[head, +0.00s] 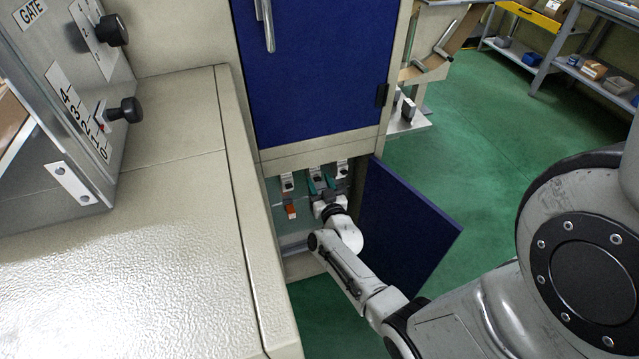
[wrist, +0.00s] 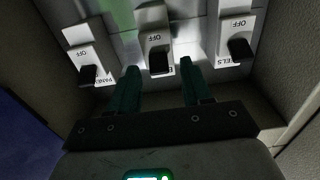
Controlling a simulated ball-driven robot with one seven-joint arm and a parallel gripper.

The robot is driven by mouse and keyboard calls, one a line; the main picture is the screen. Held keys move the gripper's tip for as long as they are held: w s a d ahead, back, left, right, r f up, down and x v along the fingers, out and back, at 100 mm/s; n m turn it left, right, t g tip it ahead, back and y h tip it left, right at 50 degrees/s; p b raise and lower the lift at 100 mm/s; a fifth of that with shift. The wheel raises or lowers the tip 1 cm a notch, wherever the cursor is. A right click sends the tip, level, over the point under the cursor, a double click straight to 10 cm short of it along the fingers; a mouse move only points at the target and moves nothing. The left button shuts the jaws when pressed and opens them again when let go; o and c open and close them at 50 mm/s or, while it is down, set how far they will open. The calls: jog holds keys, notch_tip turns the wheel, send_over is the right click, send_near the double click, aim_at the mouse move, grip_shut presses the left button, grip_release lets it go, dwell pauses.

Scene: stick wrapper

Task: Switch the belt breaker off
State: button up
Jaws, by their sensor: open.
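Three white breakers sit side by side in an open low compartment. In the wrist view, the left one (wrist: 88,52) has a label reading "PANE…", the right one (wrist: 236,30) a label ending in "ELS". The label of the middle breaker (wrist: 155,28) is mostly hidden; I cannot read which is the belt breaker. Each has an OFF marking with a dark lever below it in the picture. My gripper (wrist: 160,67) is open, its teal fingers either side of the middle lever (wrist: 159,62); contact is unclear. In the head view my gripper (head: 322,186) reaches into the compartment.
A blue door (head: 408,225) stands open right of the compartment. An orange part (head: 291,211) sits below the left breaker. A cream machine top (head: 150,240) fills the left.

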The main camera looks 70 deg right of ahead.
jog(key=shift+w+d, duration=0.15)
grip_shut()
dwell(0.4)
